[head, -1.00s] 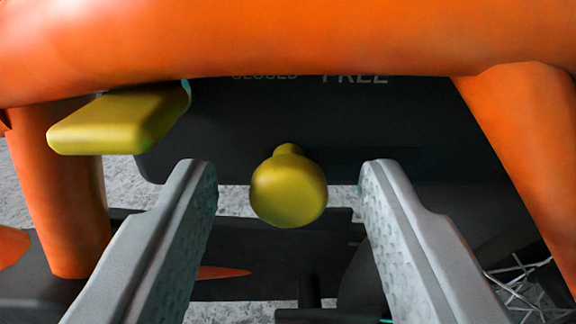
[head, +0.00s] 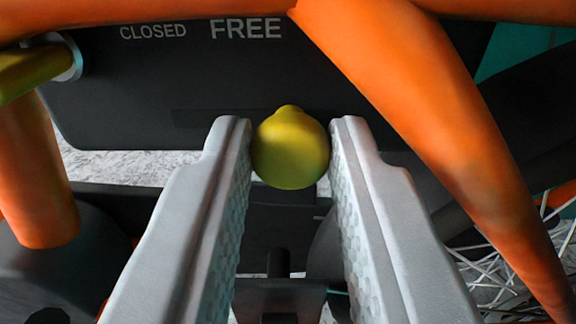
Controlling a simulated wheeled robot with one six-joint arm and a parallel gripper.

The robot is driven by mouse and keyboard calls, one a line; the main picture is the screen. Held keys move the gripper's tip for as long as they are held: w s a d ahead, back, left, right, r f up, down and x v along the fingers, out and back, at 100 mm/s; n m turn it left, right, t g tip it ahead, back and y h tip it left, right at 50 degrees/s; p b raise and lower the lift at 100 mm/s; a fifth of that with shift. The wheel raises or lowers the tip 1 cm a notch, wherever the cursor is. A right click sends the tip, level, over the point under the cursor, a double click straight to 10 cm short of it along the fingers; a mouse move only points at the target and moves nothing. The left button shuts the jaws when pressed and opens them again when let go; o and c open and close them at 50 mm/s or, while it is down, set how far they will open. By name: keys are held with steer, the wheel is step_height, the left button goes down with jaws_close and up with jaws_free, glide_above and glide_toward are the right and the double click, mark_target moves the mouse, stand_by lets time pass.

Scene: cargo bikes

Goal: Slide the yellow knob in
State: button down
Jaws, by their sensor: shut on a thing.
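The round yellow knob (head: 290,150) sticks out from a dark panel (head: 130,100) in the middle of the head view. My gripper (head: 290,145) has one grey finger on each side of the knob, and both fingertips touch it. The gripper is shut on the knob. The panel carries the white words CLOSED and FREE above and to the left of the knob. A faint dark slot runs to the left behind the knob. The knob's stem is hidden behind its round head.
A thick orange frame tube (head: 430,110) slopes down on the right, close to the right finger. A yellow handle (head: 35,70) juts out at the left edge, above another orange tube (head: 40,180). Wheel spokes (head: 490,265) show at lower right.

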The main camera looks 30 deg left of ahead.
steer(key=shift+w+d, duration=0.15)
steer(key=shift+d, duration=0.1)
steer(key=c, duration=1.2)
jaws_free()
steer(key=shift+d, duration=0.15)
steer(key=v, duration=1.7)
steer(key=shift+d, duration=0.2)
